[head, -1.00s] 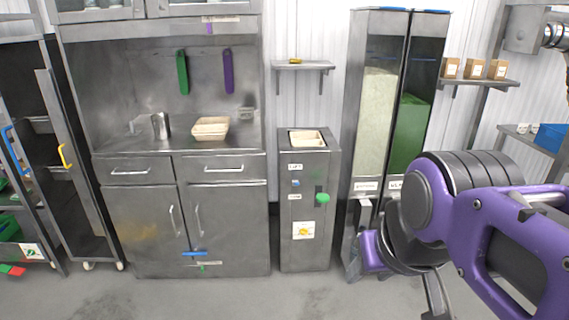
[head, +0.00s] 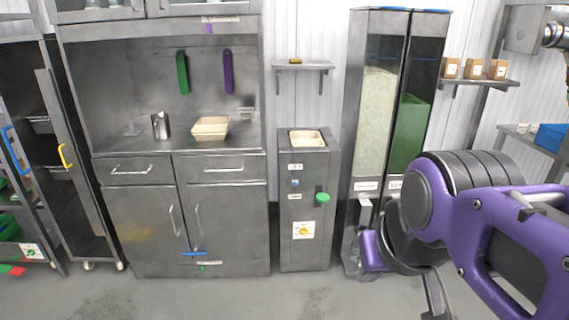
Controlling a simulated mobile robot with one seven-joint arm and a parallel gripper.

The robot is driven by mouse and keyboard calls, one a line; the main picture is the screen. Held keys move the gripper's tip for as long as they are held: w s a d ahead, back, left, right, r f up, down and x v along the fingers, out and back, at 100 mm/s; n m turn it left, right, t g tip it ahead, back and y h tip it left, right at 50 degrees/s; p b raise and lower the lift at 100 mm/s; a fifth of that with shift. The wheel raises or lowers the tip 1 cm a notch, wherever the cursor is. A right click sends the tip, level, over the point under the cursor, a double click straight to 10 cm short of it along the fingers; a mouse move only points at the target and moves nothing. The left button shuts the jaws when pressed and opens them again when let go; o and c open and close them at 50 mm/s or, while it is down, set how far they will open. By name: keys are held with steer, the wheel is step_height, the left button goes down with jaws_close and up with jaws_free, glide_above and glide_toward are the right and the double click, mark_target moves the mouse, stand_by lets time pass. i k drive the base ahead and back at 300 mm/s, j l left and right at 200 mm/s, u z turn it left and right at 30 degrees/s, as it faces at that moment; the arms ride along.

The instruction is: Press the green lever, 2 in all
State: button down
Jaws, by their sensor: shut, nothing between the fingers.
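The green lever (head: 322,198) is a rounded green knob on a dark slot, on the front of the narrow steel cabinet (head: 290,255). It stands clear of my arm. My purple arm fills the lower right of the head view. My gripper (head: 437,297) is at its lower end, right of the lever and in front of the tall dispenser's base. It is shut and empty, and apart from the lever. Its fingertips are partly hidden and hard to make out.
A beige tray (head: 306,138) sits on top of the narrow cabinet. The tall dispenser (head: 350,90) has a pale-filled and a green-filled column. A steel counter (head: 150,152) holds a metal cup (head: 161,126) and another beige tray (head: 210,128). The floor in front is clear.

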mark_target(322, 198)
steer(key=i+j, duration=0.1)
steer(key=i, duration=2.4)
steer(key=j+u, duration=0.1)
steer(key=j, duration=0.2)
steer(key=k+j, duration=0.15)
steer(key=j, duration=0.15)
steer(key=l+z, duration=0.1)
steer(key=l, duration=0.4)
steer(key=k+l+z, duration=0.1)
steer(key=l, duration=0.45)
steer(key=i+j+u, duration=0.1)
steer(key=j, duration=0.4)
